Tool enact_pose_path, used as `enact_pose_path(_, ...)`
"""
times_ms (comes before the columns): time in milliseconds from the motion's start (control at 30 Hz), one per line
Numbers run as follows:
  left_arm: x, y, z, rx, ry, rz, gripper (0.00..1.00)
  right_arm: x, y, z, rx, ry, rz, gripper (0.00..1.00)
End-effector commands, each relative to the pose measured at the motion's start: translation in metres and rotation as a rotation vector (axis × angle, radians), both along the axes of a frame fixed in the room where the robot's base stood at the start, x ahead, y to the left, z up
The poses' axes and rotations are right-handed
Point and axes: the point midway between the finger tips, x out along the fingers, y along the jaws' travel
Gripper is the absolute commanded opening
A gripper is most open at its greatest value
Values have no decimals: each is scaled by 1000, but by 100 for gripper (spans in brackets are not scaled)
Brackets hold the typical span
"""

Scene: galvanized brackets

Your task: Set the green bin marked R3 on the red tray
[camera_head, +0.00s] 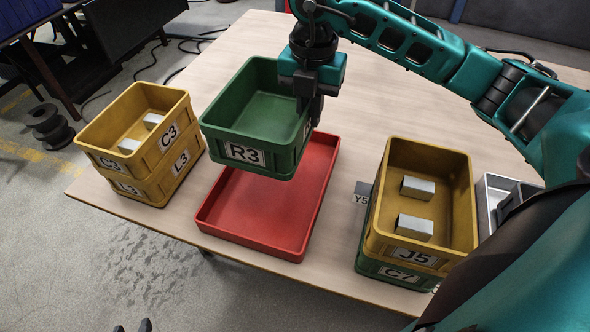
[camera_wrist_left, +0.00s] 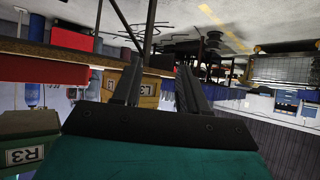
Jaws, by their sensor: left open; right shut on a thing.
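The green bin marked R3 (camera_head: 247,152) looks empty and hangs upright above the red tray (camera_head: 208,222). My right gripper (camera_head: 310,108) is shut on the bin's right wall. The tray lies on the table, empty where it shows; the bin hides its far left part. In the left wrist view, which is upside down, a gap shows between the bin (camera_wrist_left: 28,122) and the tray (camera_wrist_left: 45,70). My left gripper (camera_wrist_left: 160,78) is open and empty there; only its dark tips (camera_head: 132,328) show at the head view's bottom edge, away from the table.
A yellow bin C3 (camera_head: 103,160) with grey brackets is stacked on yellow bin L3 (camera_head: 128,187), left of the tray. Yellow bin J5 (camera_head: 385,243) with brackets sits on green bin C7 (camera_head: 380,268) at right. A grey container (camera_head: 487,212) stands beyond it.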

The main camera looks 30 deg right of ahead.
Motion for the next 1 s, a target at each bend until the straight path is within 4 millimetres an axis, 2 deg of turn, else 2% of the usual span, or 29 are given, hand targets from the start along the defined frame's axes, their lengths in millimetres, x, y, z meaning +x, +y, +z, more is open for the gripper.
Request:
enact_pose_path(33,-1,0,-4,0,5,0,43,-1,0,-18,1,7,-1,0)
enact_pose_path(200,-2,-1,-8,-1,12,-1,43,-1,0,-64,0,5,0,0)
enact_pose_path(400,-1,-4,-8,-7,9,-7,43,0,0,-108,1,2,-1,0)
enact_pose_path(667,4,-7,-3,-12,-5,-11,43,0,0,-130,1,1,-1,0)
enact_pose_path(900,5,-7,-7,-12,-1,-11,43,0,0,-164,1,2,0,0)
enact_pose_path(1000,5,-7,-7,-11,2,-11,43,1,0,-168,1,-2,0,0)
